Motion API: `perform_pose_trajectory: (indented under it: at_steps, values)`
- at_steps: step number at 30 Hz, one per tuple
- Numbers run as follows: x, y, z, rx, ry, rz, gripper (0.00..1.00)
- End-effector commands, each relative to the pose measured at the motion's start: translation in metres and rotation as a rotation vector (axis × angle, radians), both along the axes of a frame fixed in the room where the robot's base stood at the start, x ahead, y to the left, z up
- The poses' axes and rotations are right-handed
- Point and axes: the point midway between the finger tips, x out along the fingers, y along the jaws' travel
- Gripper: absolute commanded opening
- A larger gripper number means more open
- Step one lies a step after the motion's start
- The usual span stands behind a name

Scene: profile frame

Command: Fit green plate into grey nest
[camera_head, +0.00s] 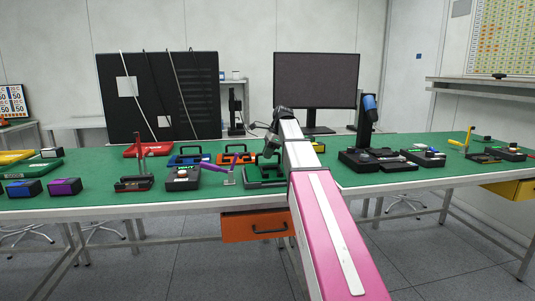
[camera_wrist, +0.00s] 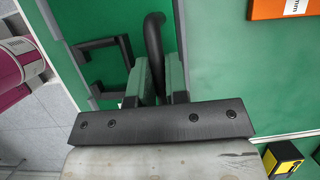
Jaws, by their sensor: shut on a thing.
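My gripper (camera_wrist: 162,80) is shut on the black curved handle (camera_wrist: 153,38) in the wrist view; the handle rises between its two grey-green fingers. The green plate (camera_wrist: 105,22) shows beyond the fingers, darker than the bench top. The grey nest's edging (camera_wrist: 181,40) seems to run along its right side, and a black bracket (camera_wrist: 120,50) stands at its left. In the head view the green plate (camera_head: 262,173) is at the bench's front, partly hidden by my arm. I cannot tell whether the plate is seated or raised.
A blue case (camera_head: 188,160) and an orange case (camera_head: 237,158) lie behind. A black box (camera_head: 183,179) and a purple-handled tool (camera_head: 215,167) stand at the left. A monitor (camera_head: 316,80) is at the back. The bench's front edge (camera_head: 150,205) is close.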

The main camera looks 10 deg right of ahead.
Motion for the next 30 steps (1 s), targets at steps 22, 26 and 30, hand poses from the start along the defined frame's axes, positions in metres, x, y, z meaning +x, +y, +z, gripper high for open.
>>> perform_pose_trajectory:
  at_steps: [22, 26, 30]
  values:
    - [-0.0005, 0.0000, -0.0075, 0.000, 0.000, 0.001, 0.00]
    - [-0.0004, -0.0001, -0.0058, -0.001, 0.000, 0.001, 0.00]
    - [0.0000, 0.0000, -0.0018, 0.000, 0.000, 0.001, 0.00]
